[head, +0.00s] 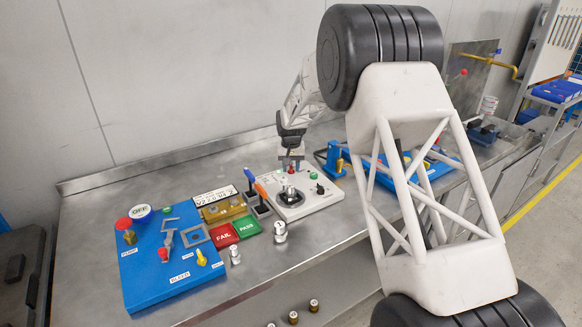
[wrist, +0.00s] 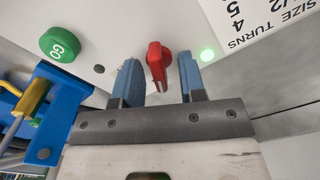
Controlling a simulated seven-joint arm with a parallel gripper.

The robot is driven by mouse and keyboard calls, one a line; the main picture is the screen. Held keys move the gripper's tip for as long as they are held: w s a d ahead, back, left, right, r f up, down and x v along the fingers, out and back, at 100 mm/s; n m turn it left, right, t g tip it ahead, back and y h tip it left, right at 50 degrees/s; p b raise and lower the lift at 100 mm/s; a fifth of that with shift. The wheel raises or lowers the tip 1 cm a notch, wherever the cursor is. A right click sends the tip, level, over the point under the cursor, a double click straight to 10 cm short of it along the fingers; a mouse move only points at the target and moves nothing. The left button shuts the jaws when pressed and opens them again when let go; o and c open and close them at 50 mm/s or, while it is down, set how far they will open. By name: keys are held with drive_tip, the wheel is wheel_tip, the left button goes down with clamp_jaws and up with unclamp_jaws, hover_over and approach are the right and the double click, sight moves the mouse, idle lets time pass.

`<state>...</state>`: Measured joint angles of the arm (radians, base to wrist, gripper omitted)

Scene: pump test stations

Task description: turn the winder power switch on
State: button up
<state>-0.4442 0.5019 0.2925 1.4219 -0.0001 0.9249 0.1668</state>
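The winder is a pale box (head: 306,207) on the steel bench in the head view, with knobs and buttons on its top. A red switch knob (wrist: 155,60) shows on a pale panel in the wrist view, its ridge running roughly up and down the picture with a slight tilt. My gripper (wrist: 159,78) is open, its two blue fingers on either side of the knob. In the head view my gripper (head: 291,158) is over the box's far edge.
A green GO button (wrist: 60,43) and a bright green lamp (wrist: 208,55) flank the knob. A blue fixture (wrist: 52,115) with a yellow part stands close at left. In the head view, a blue board (head: 150,270) and FAIL and PASS pads lie left of the winder.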

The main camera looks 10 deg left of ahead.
sight(291, 165)
drive_tip(key=shift+r, duration=0.1)
drive_tip(key=shift+r, duration=3.85)
